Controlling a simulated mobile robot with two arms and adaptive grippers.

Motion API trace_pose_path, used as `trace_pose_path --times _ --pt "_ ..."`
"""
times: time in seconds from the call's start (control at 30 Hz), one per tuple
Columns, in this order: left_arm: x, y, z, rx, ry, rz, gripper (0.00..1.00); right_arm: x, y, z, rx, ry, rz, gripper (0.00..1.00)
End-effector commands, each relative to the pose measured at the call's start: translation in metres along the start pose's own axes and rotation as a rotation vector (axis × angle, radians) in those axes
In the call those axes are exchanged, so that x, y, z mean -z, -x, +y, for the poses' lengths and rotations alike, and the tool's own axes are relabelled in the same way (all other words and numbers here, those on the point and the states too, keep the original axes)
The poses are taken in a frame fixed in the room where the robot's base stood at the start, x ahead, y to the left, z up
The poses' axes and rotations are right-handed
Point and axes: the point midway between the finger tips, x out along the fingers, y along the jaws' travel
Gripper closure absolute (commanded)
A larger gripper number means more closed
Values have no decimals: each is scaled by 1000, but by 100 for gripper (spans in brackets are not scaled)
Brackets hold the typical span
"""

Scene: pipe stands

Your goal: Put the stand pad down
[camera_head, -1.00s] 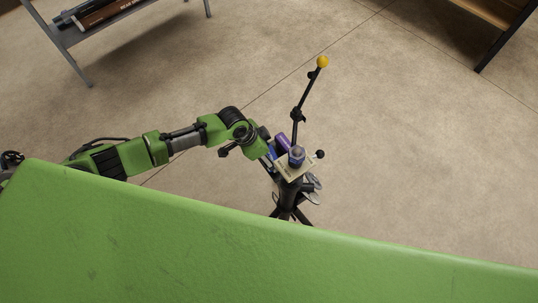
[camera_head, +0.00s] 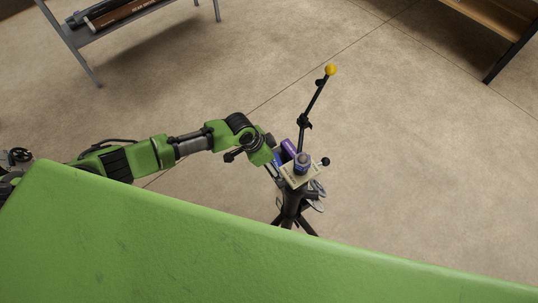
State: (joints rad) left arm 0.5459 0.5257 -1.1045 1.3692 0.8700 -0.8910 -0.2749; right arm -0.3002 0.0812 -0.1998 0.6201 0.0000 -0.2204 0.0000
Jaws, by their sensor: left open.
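A pale, square stand pad (camera_head: 297,181) lies on top of a black tripod stand (camera_head: 290,204). A small dark blue and purple jar (camera_head: 301,163) stands on it, and a purple cylinder (camera_head: 288,148) shows beside the jar at the back left. My left gripper (camera_head: 277,170) is at the left edge of the pad, with its jaws open. Its fingertips are small and partly hidden by the pad and the cylinder, so I cannot tell whether they touch the pad. My right gripper is not in view.
A thin black rod with a yellow ball (camera_head: 330,70) rises behind the stand. The floor between is clear.

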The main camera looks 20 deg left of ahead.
Motion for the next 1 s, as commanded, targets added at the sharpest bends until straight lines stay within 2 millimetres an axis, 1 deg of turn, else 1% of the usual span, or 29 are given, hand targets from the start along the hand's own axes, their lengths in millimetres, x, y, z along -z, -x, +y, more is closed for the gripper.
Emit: trace_pose_path --times 0.17,0.4,0.53,0.7,1.0 --pt "-1 30 -1 2 -2 1 21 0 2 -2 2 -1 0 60" --pt "-1 80 -1 3 -2 0 21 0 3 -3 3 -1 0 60" --pt "-1 101 -1 2 -1 0 21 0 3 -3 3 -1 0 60" --pt "-1 115 -1 2 -1 -1 21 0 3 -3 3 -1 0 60" --pt "0 117 0 1 0 0 21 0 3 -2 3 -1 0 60"
